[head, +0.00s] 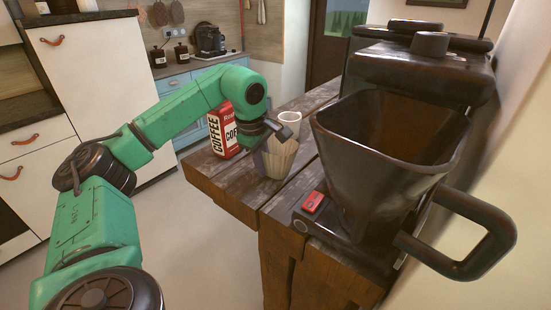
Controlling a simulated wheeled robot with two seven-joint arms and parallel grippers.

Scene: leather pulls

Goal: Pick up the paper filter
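The paper filter (279,162) is a beige, fluted cup shape at the front part of the wooden table, beside the coffee grinder. My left gripper (271,143) is at the filter's upper left rim, with its dark fingers overlapping the filter in the picture. I cannot tell whether the fingers are closed on the rim or only beside it. The filter's upper left edge is partly hidden by the gripper. It looks upright and at or close to the tabletop. My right gripper is not in view.
A red and white coffee package (222,133) stands left of my gripper, and a white cup (291,122) stands behind it. A large dark grinder (390,135) with a side handle and a red switch (313,202) fills the right. The wooden table (222,180) ends at the front left.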

